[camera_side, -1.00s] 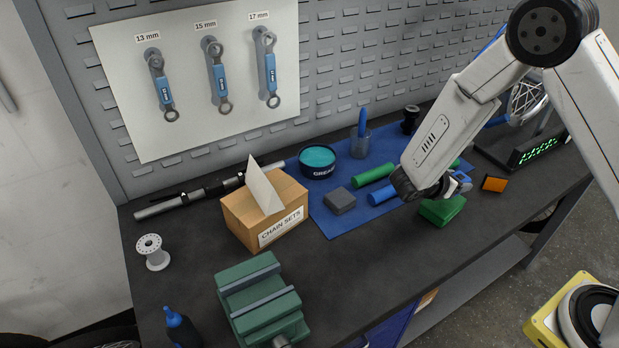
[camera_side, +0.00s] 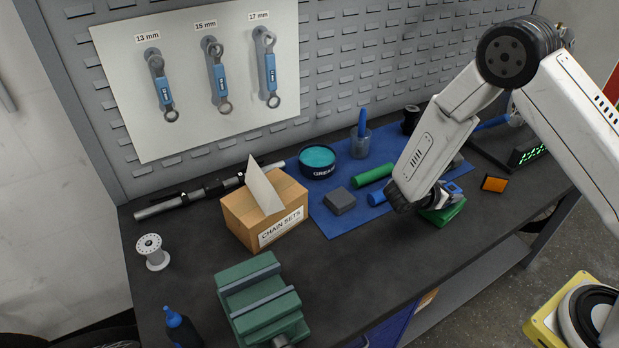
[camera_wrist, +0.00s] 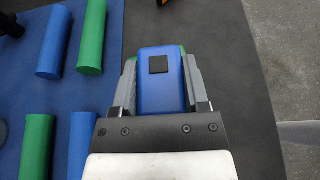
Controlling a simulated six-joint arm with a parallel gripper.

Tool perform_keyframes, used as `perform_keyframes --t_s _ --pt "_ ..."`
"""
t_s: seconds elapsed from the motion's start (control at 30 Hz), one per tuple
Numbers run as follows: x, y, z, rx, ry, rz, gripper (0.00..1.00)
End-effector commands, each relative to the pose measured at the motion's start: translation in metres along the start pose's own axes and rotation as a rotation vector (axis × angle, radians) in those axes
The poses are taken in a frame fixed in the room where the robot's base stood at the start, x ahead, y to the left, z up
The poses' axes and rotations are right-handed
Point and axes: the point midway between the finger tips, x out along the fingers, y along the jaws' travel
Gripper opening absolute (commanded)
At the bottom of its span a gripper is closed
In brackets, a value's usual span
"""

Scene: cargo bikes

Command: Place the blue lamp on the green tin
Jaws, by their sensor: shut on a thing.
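The blue lamp (camera_wrist: 160,92), a blue block with a black square on its face, is held between the two grey fingers of my gripper (camera_wrist: 161,85) in the wrist view. In the side view the lamp (camera_side: 453,189) shows at the end of my gripper (camera_side: 438,196), partly hidden by it. The green tin (camera_side: 445,214) sits on the bench directly under the lamp in the side view. Green edges of the tin (camera_wrist: 130,67) show around the lamp in the wrist view. I cannot tell whether lamp and tin touch.
Green and blue cylinders (camera_side: 372,175) lie on the blue mat (camera_side: 330,222), beside a grey block (camera_side: 339,201). An orange-faced item (camera_side: 494,184) lies right of the tin. A chain sets box (camera_side: 240,216) and a green vise (camera_side: 262,300) stand left. The bench front is clear.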

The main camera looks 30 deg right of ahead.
Motion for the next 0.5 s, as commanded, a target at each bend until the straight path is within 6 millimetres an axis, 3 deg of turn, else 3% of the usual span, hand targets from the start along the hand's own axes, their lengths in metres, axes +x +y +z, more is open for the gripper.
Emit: perform_keyframes --t_s 0.37,0.4,0.5 --pt "0.0010 0.0003 -0.0026 0.001 0.000 0.000 0.00" --pt "0.0010 0.0003 -0.0026 0.001 0.000 0.000 0.68" --pt "0.0009 0.0003 -0.0024 0.001 0.000 0.000 0.94"
